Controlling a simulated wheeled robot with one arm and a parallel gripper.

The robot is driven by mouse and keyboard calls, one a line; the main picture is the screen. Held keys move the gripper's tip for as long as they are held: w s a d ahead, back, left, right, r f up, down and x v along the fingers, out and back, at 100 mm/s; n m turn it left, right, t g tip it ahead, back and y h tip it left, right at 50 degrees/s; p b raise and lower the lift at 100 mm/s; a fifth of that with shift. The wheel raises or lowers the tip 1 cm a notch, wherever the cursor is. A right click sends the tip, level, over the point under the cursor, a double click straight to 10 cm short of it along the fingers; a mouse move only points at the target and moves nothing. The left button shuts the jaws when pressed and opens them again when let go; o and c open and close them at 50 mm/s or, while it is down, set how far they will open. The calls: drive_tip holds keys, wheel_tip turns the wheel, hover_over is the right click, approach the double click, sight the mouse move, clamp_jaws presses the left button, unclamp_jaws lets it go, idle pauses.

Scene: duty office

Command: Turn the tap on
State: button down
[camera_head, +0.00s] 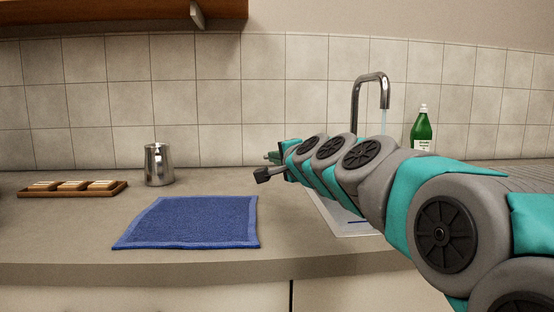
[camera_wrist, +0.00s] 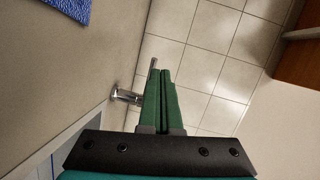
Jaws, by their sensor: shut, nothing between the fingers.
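The chrome tap (camera_head: 370,80) rises at the back of the sink, and its spout bends over to the right. A thin pale blue stream of water (camera_head: 383,122) hangs below the spout mouth. My arm hides the tap's base and any handle in the head view. My gripper (camera_head: 268,157) is left of the tap and pointing left, small in this view. In the wrist view my gripper's green fingers (camera_wrist: 166,72) are together and empty. A short chrome tap part (camera_wrist: 125,96) is just left of them, and a thin metal rod (camera_wrist: 153,65) shows by their tips; contact is unclear.
A blue cloth (camera_head: 190,222) lies on the counter (camera_head: 60,232). A steel jug (camera_head: 158,165) and a wooden tray (camera_head: 35,192) with several pale pieces stand left. A green bottle (camera_head: 422,130) stands right of the tap. The sink (camera_head: 340,222) is mostly behind my arm. A shelf (camera_head: 120,15) hangs above left.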

drive_tip(key=s, duration=0.1)
drive_tip(key=s+a, duration=0.1)
drive_tip(key=s, duration=0.3)
drive_tip(key=shift+s+a+r, duration=0.2)
drive_tip(key=shift+r, duration=0.15)
